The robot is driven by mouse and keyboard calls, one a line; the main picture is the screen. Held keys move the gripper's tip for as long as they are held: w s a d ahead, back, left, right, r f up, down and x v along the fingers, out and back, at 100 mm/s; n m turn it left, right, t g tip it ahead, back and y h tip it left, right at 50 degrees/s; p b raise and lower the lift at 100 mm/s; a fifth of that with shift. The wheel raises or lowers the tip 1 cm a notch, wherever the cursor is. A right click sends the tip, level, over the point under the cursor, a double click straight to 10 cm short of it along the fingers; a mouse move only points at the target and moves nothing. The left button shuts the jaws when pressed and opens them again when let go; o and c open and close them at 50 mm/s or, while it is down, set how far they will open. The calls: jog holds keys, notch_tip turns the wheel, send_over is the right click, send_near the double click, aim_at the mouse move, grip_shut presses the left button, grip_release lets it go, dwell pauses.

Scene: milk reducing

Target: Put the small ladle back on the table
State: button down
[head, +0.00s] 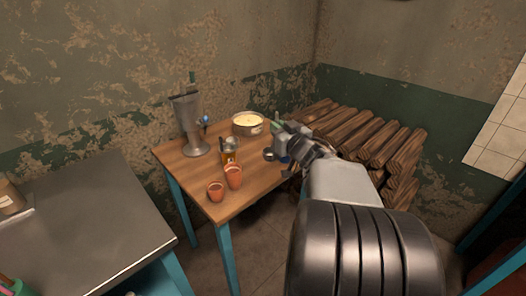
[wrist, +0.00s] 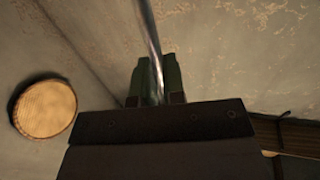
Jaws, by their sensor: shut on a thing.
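My gripper (head: 283,139) is over the right part of the wooden table (head: 262,183). In the wrist view, its green-tipped fingers (wrist: 152,80) are shut on the thin metal handle of the small ladle (wrist: 148,28). The handle runs up out of the frame there, so the bowl end is not visible in that view. In the head view, a small dark round part (head: 269,154), which looks like the ladle's bowl, shows beside the fingers. I cannot tell whether it touches the table top.
A metal funnel-topped vessel (head: 187,122), a pan with pale contents (head: 247,124), an amber jar (head: 229,154) and two clay cups (head: 234,177) (head: 215,192) stand on the table. Stacked logs (head: 350,130) lie behind. The table's front right is clear.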

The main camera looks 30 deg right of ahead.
jog(key=w+d+f, duration=0.1)
jog(key=w, duration=0.1)
jog(key=w+f, duration=0.1)
jog(key=w, duration=0.1)
jog(key=w+d+f+b, duration=0.1)
jog(key=w, duration=0.1)
jog(key=shift+w+d+f, duration=0.2)
jog(key=shift+d+f, duration=0.05)
jog(key=shift+d, duration=0.1)
jog(key=w+d+f+b, duration=0.1)
jog(key=w+f, duration=0.3)
jog(key=f, duration=0.4)
jog(key=shift+w+d+f+b, duration=0.15)
jog(key=shift+d+f+b, duration=0.1)
jog(key=shift+d+b, duration=0.15)
jog(key=shift+f, duration=0.15)
jog(key=c, duration=1.2)
grip_release()
